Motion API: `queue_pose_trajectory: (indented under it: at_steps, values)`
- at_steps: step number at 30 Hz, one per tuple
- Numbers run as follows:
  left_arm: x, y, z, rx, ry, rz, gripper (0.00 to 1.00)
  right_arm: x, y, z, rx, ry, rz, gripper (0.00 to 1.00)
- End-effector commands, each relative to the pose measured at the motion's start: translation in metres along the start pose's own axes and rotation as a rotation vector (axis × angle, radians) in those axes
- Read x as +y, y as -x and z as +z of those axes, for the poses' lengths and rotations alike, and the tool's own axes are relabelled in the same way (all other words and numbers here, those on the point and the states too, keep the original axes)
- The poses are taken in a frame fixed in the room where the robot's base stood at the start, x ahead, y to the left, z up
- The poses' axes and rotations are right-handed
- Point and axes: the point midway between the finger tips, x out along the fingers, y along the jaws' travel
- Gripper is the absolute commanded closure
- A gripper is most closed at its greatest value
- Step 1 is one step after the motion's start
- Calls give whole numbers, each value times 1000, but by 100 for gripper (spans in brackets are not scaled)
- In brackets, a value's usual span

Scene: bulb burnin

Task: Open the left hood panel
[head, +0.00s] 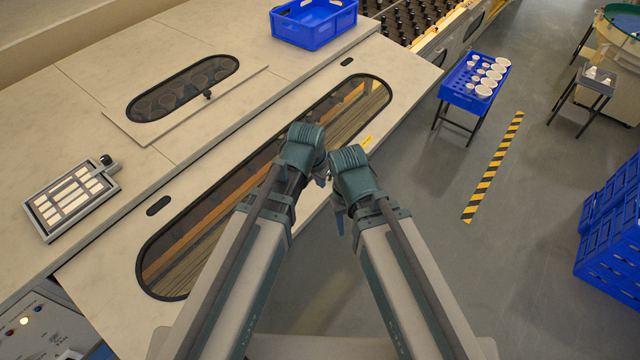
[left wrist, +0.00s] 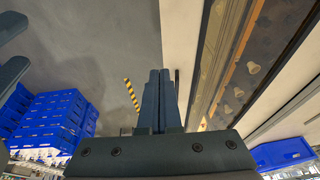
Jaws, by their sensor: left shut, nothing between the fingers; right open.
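A long cream panel (head: 410,92) with a dark-framed window (head: 190,255) slopes along the front of the machine. Its pale edge (left wrist: 178,40) and window run along the right of the left wrist view. My left gripper (left wrist: 158,98) is shut and empty beside that edge, with a small dark bar (left wrist: 177,82) just right of its fingertips; contact is unclear. In the head view its fingers are mostly hidden behind my wrist. My right gripper (head: 338,214) is close beside it, off the panel's front edge. Its parted fingers seem to show at the left of the left wrist view.
A smaller windowed panel (head: 150,132) with a black knob lies farther back. A framed tray (head: 58,222) of pale pieces and a blue bin (head: 300,38) rest on top.

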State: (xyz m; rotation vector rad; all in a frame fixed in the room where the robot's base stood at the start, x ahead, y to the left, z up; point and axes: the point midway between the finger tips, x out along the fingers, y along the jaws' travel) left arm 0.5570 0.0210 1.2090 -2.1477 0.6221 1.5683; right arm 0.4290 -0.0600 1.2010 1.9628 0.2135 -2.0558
Motion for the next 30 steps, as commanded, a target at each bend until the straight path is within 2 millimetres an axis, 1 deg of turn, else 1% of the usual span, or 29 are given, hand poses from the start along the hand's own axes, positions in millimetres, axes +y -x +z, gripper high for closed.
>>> queue_pose_trajectory:
  at_steps: [1, 5, 19, 21, 25, 30]
  values:
    - [0, -10, 1, 0, 0, 0, 100, -1, -10, -1, 0, 2, 0, 50]
    - [0, -26, 1, 1, 1, 0, 100, -2, -26, -2, 1, 8, 1, 50]
    - [0, -95, 1, 1, 1, 0, 100, -8, -90, -6, 4, 6, 1, 50]
    - [-1, -104, 4, 1, 2, 0, 100, -9, -100, -7, 4, 7, 2, 50]
    - [-3, -118, 9, 1, 2, 0, 100, -10, -115, -8, 4, 9, 2, 50]
    - [-4, -127, 11, 1, 2, 1, 100, -11, -123, -8, 4, 12, 3, 50]
